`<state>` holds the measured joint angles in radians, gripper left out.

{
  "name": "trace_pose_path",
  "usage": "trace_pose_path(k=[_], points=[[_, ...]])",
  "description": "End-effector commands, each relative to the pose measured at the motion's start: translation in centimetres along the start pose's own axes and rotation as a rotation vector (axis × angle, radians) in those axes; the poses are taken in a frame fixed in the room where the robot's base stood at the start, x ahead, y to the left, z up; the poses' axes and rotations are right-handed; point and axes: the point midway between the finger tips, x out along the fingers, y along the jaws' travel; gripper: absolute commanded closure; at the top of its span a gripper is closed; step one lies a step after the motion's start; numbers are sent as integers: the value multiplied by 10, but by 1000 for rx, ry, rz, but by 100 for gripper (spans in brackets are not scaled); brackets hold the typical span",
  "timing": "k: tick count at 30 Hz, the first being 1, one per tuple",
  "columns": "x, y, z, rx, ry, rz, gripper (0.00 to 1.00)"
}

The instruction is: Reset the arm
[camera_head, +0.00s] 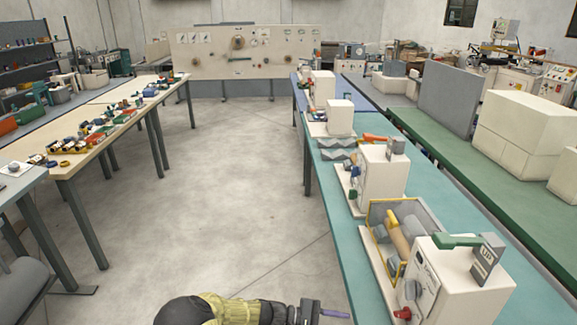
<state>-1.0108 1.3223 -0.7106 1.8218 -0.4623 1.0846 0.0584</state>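My arm shows at the bottom centre of the head view, with black and yellow links reaching to the right. It ends in my dark gripper (322,313), low over the floor beside the teal bench. A thin purple-blue piece sticks out at its tip; I cannot tell whether it is a finger or a held thing. The finger gap is too small to make out. The nearest spiral winder (455,285), a white box with a green handle and grey display, stands on the bench to the right of my gripper.
The teal bench (440,208) carries several white machines in a row on the right. A wooden table (75,165) with small coloured parts stands on the left. The concrete floor (225,175) between them is clear. A tool board (265,60) stands at the back.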

Motion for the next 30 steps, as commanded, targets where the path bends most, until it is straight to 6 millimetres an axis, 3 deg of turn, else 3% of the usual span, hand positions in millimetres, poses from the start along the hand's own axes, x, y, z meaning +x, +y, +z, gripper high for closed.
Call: trace_pose_path(k=[6,14,23,30], points=[[21,-13,26,30,111,-332,64],[21,-20,58,120,268,-667,64],[8,-7,103,294,464,-967,64],[-2,15,145,481,623,-1129,64]])
